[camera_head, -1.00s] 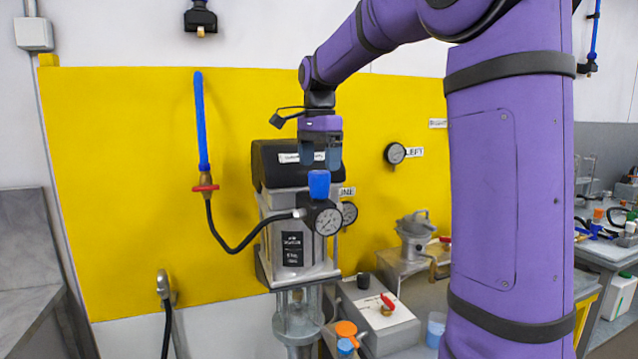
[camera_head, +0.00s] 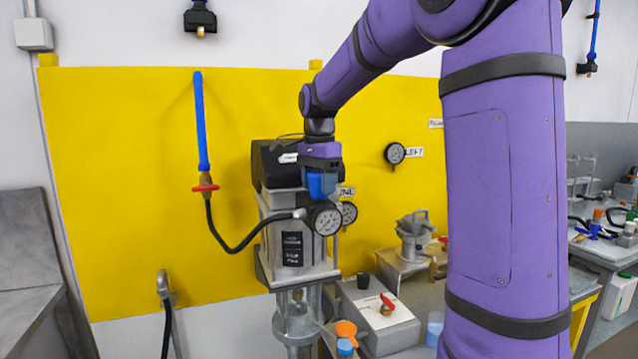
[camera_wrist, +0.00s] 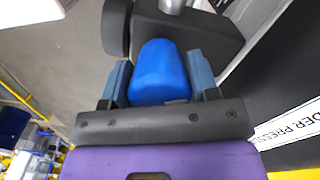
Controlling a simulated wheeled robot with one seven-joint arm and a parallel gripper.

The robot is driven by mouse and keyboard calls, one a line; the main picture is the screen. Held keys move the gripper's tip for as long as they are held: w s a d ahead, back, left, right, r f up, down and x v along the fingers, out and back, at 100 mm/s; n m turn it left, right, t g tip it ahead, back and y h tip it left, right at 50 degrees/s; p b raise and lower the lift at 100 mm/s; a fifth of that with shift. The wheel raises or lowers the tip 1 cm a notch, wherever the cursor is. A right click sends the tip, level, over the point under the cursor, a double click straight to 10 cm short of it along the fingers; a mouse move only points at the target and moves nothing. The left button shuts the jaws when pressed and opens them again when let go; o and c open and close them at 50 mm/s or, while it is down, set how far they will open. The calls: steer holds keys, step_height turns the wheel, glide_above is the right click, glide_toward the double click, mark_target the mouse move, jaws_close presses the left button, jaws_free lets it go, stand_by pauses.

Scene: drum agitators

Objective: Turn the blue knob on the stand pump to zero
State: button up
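The stand pump (camera_head: 290,240) is a grey metal body with a black top, standing in front of the yellow panel. Its blue knob (camera_head: 317,185) sits above the round gauge (camera_head: 326,220) at its front right. My gripper (camera_head: 321,188) is down over the knob from above. In the wrist view the blue knob (camera_wrist: 160,72) lies between the two blue-grey fingers of my gripper (camera_wrist: 160,85). Small gaps seem to show beside the knob, so the fingers appear open around it. The label on the knob's setting cannot be read.
A blue hose with a red valve (camera_head: 205,187) hangs left of the pump. A second gauge (camera_head: 395,153) marked LEFT is on the yellow panel. A grey box with a red handle (camera_head: 386,310) and an orange cap (camera_head: 346,328) stand below right.

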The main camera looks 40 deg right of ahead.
steer(key=shift+n, duration=0.3)
steer(key=n, duration=1.3)
steer(key=shift+n, duration=2.2)
steer(key=o, duration=0.9)
steer(key=shift+r, duration=0.1)
